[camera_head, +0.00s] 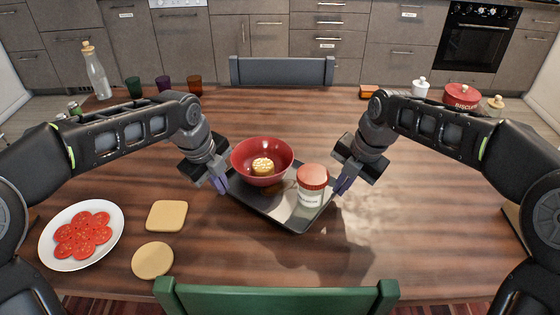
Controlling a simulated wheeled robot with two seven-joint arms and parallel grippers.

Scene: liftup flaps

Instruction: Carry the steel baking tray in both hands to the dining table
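The steel baking tray (262,207) is dark with a shiny base and is over the middle of the wooden dining table (420,215). A red bowl (247,161) with a yellow item (263,167) in it sits on its back left part. A jar with a red lid (312,184) stands on its right part. My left gripper (222,184) is at the tray's left end and looks shut on its rim. My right gripper (343,184) looks shut on the right end. A shadow falls below and right of the tray; I cannot tell whether it touches the table.
A plate of tomato slices (58,258), a square slice (167,216) and a round slice (152,260) lie at left. Cups (164,85) and a bottle (95,72) stand at back left, a red canister (462,96) at back right. A green chair (275,299) is in front, a grey chair (282,71) behind.

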